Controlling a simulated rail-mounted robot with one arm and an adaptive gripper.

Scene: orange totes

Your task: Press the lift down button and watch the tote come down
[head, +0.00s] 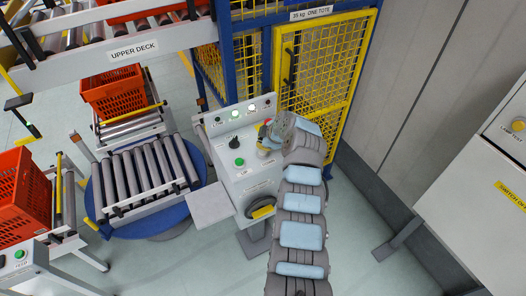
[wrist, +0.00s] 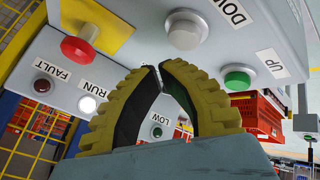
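The control panel (head: 224,176) stands in front of the lift cage. In the wrist view, which is upside down, the white DOWN button (wrist: 185,30) is in plain sight, with the green UP button (wrist: 237,80) to its right. The UP button appears to be the green one in the head view (head: 240,162). My gripper (head: 265,138) is over the panel; its yellow fingertips (wrist: 159,67) are together, holding nothing, and appear apart from the DOWN button. The head view hides that button behind my gripper. No tote shows clearly inside the cage.
A red stop button (wrist: 78,48) sits on a yellow plate beside DOWN. The RUN lamp (wrist: 87,103) is bright; FAULT (wrist: 42,86) is dark. The yellow mesh cage (head: 325,65) stands behind the panel. An orange tote (head: 112,92) rests on rollers at left.

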